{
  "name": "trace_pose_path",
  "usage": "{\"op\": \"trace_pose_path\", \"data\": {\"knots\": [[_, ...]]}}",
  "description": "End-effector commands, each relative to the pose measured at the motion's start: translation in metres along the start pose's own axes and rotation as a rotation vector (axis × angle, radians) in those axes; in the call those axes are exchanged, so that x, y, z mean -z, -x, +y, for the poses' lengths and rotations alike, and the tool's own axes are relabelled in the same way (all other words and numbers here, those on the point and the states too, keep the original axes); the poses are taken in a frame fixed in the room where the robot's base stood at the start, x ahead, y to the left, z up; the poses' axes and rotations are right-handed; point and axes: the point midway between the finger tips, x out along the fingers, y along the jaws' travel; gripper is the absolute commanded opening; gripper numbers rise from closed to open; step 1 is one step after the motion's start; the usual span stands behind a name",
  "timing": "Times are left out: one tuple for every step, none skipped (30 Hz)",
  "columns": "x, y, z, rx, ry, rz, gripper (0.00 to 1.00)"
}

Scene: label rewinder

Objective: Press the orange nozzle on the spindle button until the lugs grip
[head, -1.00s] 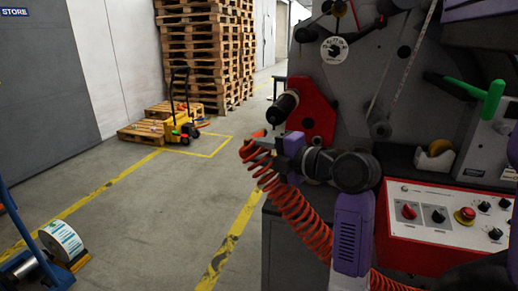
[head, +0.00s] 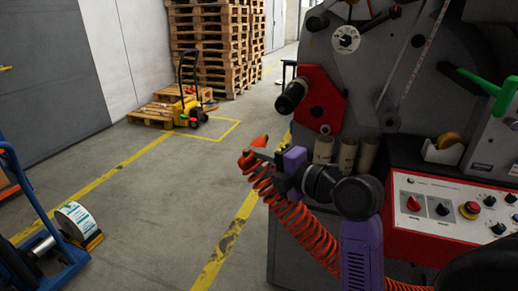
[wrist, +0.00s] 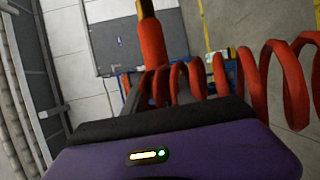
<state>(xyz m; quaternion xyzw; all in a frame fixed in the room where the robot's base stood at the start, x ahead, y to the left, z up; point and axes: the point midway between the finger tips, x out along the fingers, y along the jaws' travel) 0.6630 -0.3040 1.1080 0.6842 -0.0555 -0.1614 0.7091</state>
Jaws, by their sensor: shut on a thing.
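My gripper (head: 270,156) is shut on the orange nozzle (head: 259,141) at the end of a coiled orange hose. In the wrist view the nozzle (wrist: 152,50) stands up between the dark fingers, its brass tip at the top edge. The black spindle (head: 291,95) sticks out to the left from a red plate (head: 326,98) on the rewinder. In the head view the nozzle appears below and left of the spindle, with a visible gap. The button on the spindle's end and the lugs cannot be made out. The spindle is not seen in the wrist view.
The coiled hose (head: 300,225) hangs below my gripper. Cardboard cores (head: 346,155) stand behind my arm. A red-framed control panel (head: 450,210) is at right. A blue trolley with a label roll (head: 76,222) stands at lower left. The floor between is clear.

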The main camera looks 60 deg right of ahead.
Motion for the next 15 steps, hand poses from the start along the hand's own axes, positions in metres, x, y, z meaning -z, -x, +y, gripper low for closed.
{"op": "trace_pose_path", "data": {"knots": [[0.002, 0.002, 0.004, 0.002, -0.002, 0.001, 0.00], [0.003, 0.002, 0.003, 0.003, -0.002, 0.001, 0.00], [0.004, 0.003, 0.003, 0.002, -0.002, 0.000, 0.00], [0.005, 0.004, 0.002, 0.003, -0.002, -0.001, 0.00], [0.006, 0.004, 0.002, 0.003, -0.001, -0.002, 0.00], [0.008, 0.005, 0.001, 0.004, -0.002, -0.003, 0.00], [0.009, 0.006, 0.000, 0.005, -0.002, -0.003, 0.00], [0.009, 0.007, 0.000, 0.005, -0.001, -0.005, 0.00], [0.013, 0.007, -0.004, 0.005, 0.000, -0.004, 0.00], [0.016, 0.008, -0.006, 0.005, 0.000, -0.003, 0.00], [0.018, 0.009, -0.006, 0.004, 0.001, -0.003, 0.00], [0.021, 0.010, -0.008, 0.004, 0.000, -0.004, 0.00], [0.024, 0.010, -0.009, 0.005, 0.000, -0.004, 0.00], [0.026, 0.011, -0.010, 0.005, 0.000, -0.004, 0.00], [0.029, 0.012, -0.011, 0.004, 0.000, -0.005, 0.00]]}}
